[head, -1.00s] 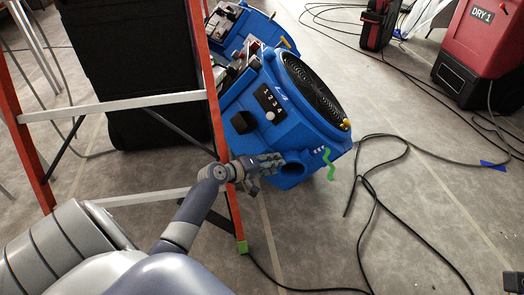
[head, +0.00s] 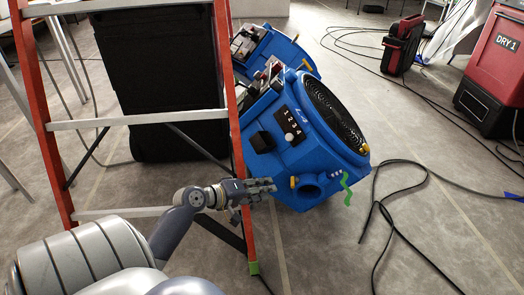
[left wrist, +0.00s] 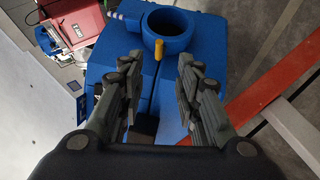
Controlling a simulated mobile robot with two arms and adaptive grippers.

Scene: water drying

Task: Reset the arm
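My left arm comes in from the lower left in the head view. My left gripper (head: 262,188) is beside the red ladder's right leg, just left of the blue air mover. In the left wrist view the left gripper (left wrist: 158,88) has its two fingers wide apart with nothing between them. My right gripper is out of view.
The red and grey ladder (head: 228,95) stands close to the left arm. A second blue machine (head: 285,50) is behind the first. Black cables (head: 385,210) lie on the floor at right. A red DRY 1 unit (head: 495,65) stands far right.

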